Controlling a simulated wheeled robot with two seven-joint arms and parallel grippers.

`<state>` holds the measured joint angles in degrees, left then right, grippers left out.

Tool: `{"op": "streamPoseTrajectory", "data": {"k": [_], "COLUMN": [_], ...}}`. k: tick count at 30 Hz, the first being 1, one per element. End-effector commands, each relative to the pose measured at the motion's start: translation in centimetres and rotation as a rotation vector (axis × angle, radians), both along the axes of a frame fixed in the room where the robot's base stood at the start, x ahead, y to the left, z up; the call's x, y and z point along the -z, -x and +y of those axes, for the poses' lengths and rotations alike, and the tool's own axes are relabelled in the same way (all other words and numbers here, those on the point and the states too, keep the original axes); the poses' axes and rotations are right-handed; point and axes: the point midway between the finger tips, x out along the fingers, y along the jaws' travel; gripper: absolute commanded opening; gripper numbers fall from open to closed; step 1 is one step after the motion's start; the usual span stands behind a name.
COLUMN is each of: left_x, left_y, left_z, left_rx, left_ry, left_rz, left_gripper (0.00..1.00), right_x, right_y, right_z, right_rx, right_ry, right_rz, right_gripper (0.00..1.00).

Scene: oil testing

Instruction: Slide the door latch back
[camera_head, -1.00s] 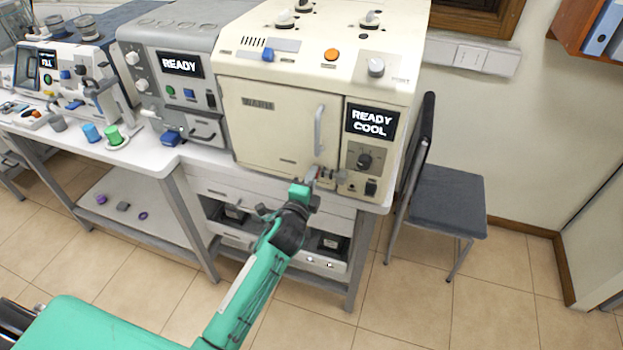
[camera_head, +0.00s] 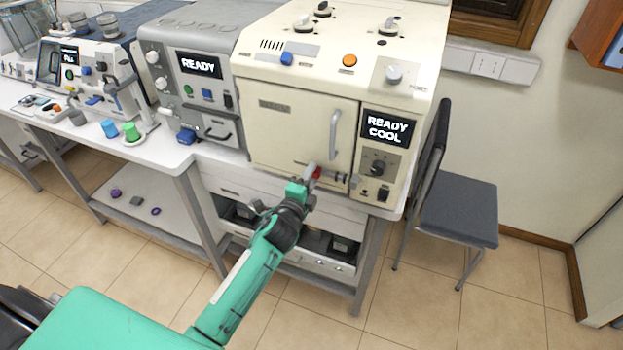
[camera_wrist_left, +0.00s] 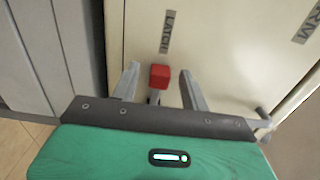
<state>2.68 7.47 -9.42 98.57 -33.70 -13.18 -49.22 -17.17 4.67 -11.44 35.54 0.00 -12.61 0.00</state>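The cream oven's door (camera_head: 290,130) has a latch with a red knob (camera_head: 316,173) low near its right edge. In the left wrist view the red knob (camera_wrist_left: 160,76) sits below the LATCH label (camera_wrist_left: 167,32). My left gripper (camera_head: 308,178) is at the latch. In the left wrist view its two fingers (camera_wrist_left: 160,88) are apart, one on each side of the knob, with a gap visible on both sides. Grey latch fittings (camera_head: 346,179) show to the right of the knob. The gripper hides part of the latch. My right gripper is out of view.
A vertical door handle (camera_head: 335,135) stands above the latch. The control panel (camera_head: 377,165) with a READY COOL screen is to the right. A grey machine (camera_head: 195,85) stands left of the oven. A dark chair (camera_head: 455,210) stands right of the bench.

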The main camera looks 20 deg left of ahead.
Motion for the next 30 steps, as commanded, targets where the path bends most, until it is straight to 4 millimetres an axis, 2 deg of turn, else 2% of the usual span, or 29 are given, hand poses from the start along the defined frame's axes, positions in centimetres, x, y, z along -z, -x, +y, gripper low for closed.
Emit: {"op": "streamPoseTrajectory", "data": {"k": [7, 11, 24, 30], "left_x": [0.1, 0.3, 0.4, 0.2], "left_y": [0.4, 1.9, 10.4, 12.9], "left_z": [-0.1, -0.1, 0.4, 0.5], "left_rx": [0.002, 0.002, 0.001, 0.0], "left_ry": [0.001, 0.001, 0.002, 0.002], "left_rz": [0.0, 0.001, 0.002, 0.001], "left_gripper": [0.45, 0.45, 0.45, 0.45], "right_x": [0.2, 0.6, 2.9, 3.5], "right_y": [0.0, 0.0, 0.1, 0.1], "right_z": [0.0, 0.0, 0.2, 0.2], "right_rx": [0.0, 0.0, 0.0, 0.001], "right_ry": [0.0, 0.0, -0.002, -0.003], "right_rz": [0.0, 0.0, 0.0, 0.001], "right_gripper": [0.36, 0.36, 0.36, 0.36]}}
